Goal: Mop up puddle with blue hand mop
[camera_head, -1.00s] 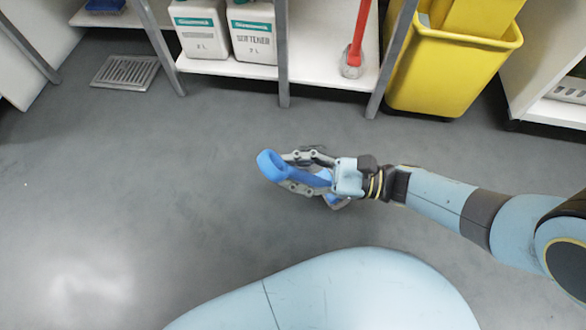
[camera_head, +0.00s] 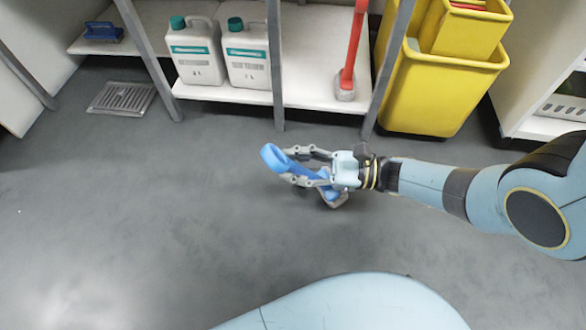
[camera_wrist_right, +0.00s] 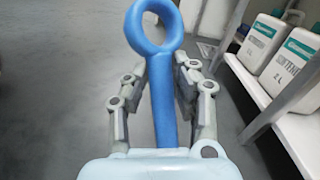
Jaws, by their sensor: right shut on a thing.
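The blue hand mop (camera_head: 274,158) has a handle ending in a ring. My right gripper (camera_head: 303,165) is shut on its handle above the grey floor. The ring end points left, away from the wrist, and a greyish head shows partly below the fingers. In the right wrist view the ring (camera_wrist_right: 153,27) stands beyond the fingers (camera_wrist_right: 160,85), with the handle between them. The mop head is hidden there. I cannot make out a clear puddle; a pale shiny patch (camera_head: 70,285) lies on the floor at lower left. My left gripper is not in view.
A shelf (camera_head: 240,95) along the back holds two white jugs (camera_head: 195,60) and a red-handled tool (camera_head: 350,60). A blue brush (camera_head: 103,32) lies at its left. A yellow bucket (camera_head: 430,100) stands right of it. A floor drain (camera_head: 122,98) is at left. Open floor lies left and in front.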

